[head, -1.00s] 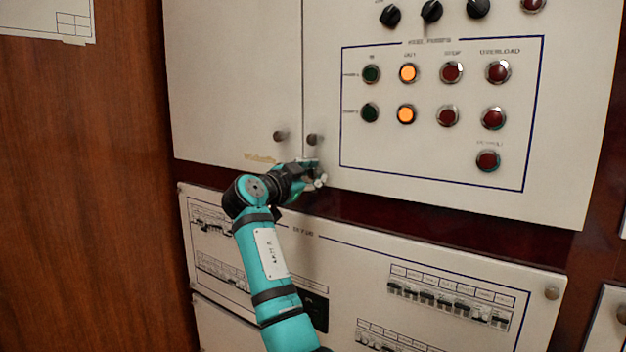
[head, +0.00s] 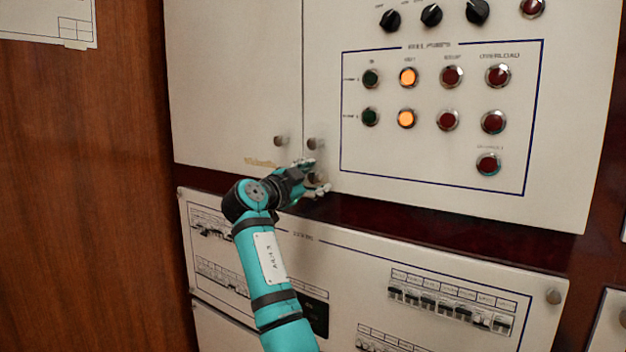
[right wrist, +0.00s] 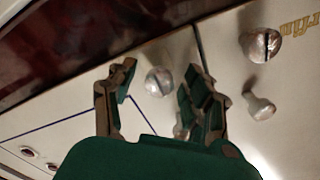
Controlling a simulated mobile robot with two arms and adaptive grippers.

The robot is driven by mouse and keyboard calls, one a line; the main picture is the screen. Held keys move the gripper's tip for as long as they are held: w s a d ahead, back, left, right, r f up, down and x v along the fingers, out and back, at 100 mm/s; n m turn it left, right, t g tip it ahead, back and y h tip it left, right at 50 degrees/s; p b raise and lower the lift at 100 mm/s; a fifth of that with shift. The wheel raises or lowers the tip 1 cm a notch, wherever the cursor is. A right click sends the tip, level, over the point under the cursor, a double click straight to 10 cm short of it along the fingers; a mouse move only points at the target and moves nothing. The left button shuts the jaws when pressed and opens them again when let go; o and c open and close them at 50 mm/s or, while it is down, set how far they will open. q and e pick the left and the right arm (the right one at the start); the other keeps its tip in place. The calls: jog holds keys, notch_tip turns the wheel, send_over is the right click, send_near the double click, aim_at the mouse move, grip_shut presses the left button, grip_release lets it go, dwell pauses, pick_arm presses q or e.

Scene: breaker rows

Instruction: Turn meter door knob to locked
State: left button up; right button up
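My right gripper (head: 317,177) is in front of the lower edge of the upper cabinet, its fingers spread. In the right wrist view its open fingers (right wrist: 160,92) stand on either side of a round metal knob (right wrist: 159,81), with space visible around it. A second knob (right wrist: 182,130) on the same panel is partly hidden behind a finger; it appears to be the knob (head: 314,143) above my gripper. Across the door seam are a slotted round knob (right wrist: 261,45) and another knob (right wrist: 259,105). No label shows which is the meter door knob. My left gripper is out of view.
A panel of buttons and two lit orange lamps (head: 408,76) lies to the right of the gripper. Black rotary switches (head: 431,14) are above it. A lower panel with breaker rows (head: 450,300) is beneath. A wooden wall (head: 85,200) is at left.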

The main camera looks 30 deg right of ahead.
jog(key=v, duration=1.2)
dwell(0.3)
